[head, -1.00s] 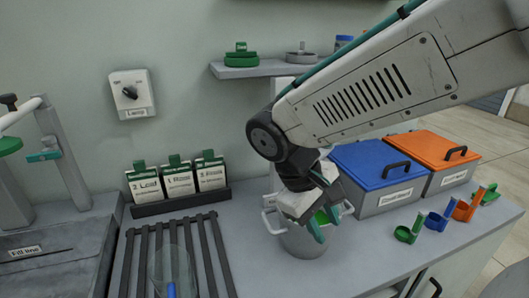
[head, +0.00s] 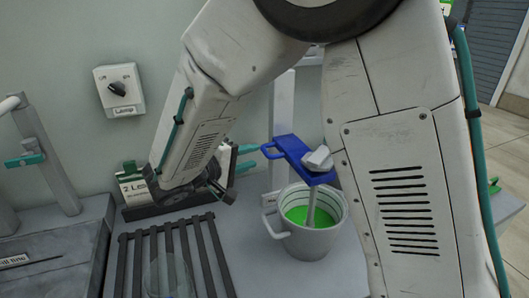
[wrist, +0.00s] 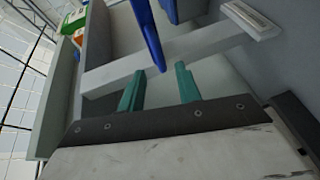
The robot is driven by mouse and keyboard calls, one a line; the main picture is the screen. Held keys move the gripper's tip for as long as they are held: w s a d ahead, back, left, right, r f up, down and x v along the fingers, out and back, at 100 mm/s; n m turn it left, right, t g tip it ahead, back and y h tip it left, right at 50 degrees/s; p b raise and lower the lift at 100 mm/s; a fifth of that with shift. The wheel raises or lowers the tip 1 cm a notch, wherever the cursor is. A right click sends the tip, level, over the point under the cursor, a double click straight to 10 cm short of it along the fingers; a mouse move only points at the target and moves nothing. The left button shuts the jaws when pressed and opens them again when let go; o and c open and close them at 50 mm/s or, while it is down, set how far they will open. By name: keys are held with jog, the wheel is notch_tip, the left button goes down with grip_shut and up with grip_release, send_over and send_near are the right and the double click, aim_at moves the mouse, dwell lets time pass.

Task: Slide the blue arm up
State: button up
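The blue arm (head: 300,157) sits on a pale upright post (head: 282,110) above a pot. Its loop handle (head: 271,150) points left, and a grey rod hangs from it into the pot. My gripper (head: 257,158) is left of the handle, its teal fingers pointing right at it. In the wrist view my gripper (wrist: 160,75) is open and empty. The blue handle (wrist: 147,32) shows just ahead, its end about between the two fingertips; I cannot tell whether they touch.
The white pot (head: 308,238) with green liquid stands below the blue arm. A dark slatted rack (head: 125,265) lies front left. A lamp switch (head: 119,90) is on the wall.

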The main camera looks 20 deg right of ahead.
aim_at(264, 152)
jog(key=x, duration=0.6)
jog(key=shift+d, duration=0.1)
grip_shut()
